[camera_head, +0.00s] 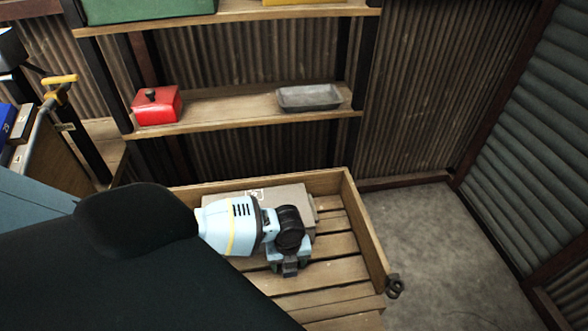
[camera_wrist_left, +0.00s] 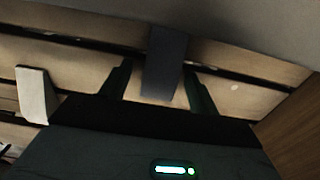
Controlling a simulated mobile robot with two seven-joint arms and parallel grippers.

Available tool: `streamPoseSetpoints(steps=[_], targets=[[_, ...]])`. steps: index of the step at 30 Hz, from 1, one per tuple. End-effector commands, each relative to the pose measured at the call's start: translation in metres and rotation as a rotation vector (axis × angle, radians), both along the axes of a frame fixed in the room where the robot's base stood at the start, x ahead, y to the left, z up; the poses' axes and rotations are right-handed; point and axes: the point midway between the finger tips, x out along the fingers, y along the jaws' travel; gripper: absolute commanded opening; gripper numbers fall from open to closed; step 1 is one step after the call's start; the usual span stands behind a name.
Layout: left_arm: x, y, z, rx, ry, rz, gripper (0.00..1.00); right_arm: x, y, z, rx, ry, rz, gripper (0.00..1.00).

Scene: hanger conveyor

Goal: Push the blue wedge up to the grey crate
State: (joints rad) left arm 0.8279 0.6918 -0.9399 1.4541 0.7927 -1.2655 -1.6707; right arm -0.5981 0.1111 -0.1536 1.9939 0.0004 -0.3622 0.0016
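A dark blue-grey block, which looks like the blue wedge (camera_wrist_left: 165,62), stands on the wooden slats between my left gripper's fingers (camera_wrist_left: 158,68) in the left wrist view. The fingers are apart, with a visible gap on the block's left side; contact on the right is unclear. In the head view my left gripper (camera_head: 289,267) points down over the slats, and no wedge is visible there. The grey crate (camera_head: 290,196) lies just behind the gripper, partly hidden by my arm. A grey surface, likely the crate (camera_wrist_left: 250,22), fills the wrist view's top. My right gripper is out of view.
A pale wedge-like block (camera_wrist_left: 34,95) stands left of the fingers in the wrist view. The slatted wooden bin (camera_head: 368,240) has raised side walls. Behind it, a shelf (camera_head: 225,108) holds a red box (camera_head: 157,107) and a grey tray (camera_head: 309,97). Slats at the bin's right are clear.

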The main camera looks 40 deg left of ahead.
Motion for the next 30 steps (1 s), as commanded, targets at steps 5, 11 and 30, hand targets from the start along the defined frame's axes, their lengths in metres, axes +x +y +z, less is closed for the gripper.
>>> streamPoseSetpoints(steps=[5,11,30], targets=[[0.000,0.000,0.000,0.000,0.000,0.000,0.61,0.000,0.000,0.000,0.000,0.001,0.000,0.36],[0.000,0.000,0.000,-0.001,0.001,0.000,0.61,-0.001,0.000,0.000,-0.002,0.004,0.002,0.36],[0.000,0.000,0.078,0.000,0.000,0.000,0.61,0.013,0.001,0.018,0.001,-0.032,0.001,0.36]])
